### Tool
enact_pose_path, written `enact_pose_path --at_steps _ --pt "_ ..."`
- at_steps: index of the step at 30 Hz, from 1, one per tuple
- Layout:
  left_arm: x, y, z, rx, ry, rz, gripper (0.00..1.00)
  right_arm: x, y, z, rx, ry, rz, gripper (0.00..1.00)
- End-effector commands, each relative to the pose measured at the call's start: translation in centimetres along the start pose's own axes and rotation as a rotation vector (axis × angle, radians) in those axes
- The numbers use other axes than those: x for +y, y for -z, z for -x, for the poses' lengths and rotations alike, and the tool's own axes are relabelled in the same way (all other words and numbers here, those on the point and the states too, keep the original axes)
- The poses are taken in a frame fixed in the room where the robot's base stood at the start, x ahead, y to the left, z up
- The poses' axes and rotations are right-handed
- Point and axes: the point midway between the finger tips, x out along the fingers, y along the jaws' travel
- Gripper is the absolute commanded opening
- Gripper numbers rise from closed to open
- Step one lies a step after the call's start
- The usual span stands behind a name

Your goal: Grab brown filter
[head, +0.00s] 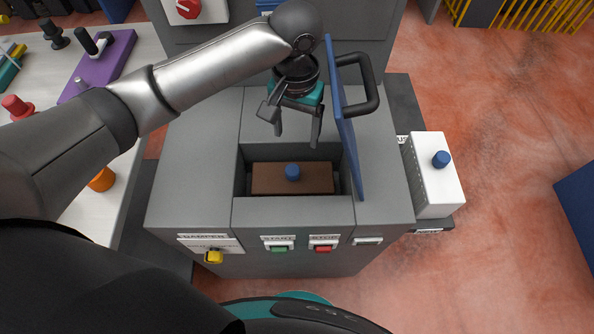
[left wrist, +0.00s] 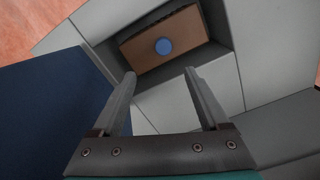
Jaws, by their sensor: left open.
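The brown filter (head: 265,179) is a flat brown block with a round blue knob (head: 292,172) on top. It lies in the open recess of the grey machine (head: 195,150). My left gripper (head: 295,138) is open and empty, above and behind the recess in the head view. In the left wrist view the brown filter (left wrist: 185,28) and its knob (left wrist: 164,46) lie beyond the open fingertips (left wrist: 160,74), apart from them. My right gripper is not in view.
A blue lid (head: 345,125) with a dark handle (head: 372,85) stands open at the recess's right edge, close to my left gripper. A white filter (head: 436,180) with a blue knob sits on a side shelf at right. A table (head: 130,60) with coloured parts is at left.

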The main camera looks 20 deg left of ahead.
Motion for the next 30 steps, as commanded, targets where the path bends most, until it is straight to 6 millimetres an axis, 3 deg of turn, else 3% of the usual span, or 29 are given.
enact_pose_path --at_steps 3,8,12,20,30 --pt "-0.1 -0.1 -2.2 -0.004 0.002 0.001 0.78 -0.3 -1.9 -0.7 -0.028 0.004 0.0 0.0" --pt "-0.1 -0.1 -5.9 -0.003 0.002 0.0 0.78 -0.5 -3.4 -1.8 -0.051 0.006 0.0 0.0" --pt "-0.1 -0.1 -8.3 -0.003 0.001 0.0 0.78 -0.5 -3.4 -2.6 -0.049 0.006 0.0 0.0" --pt "-0.2 0.0 -10.2 0.0 0.001 -0.001 0.78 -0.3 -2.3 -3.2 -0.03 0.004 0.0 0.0" --pt "-0.8 0.0 -14.7 0.0 0.001 -0.001 0.78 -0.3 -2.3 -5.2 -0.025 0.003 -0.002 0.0"
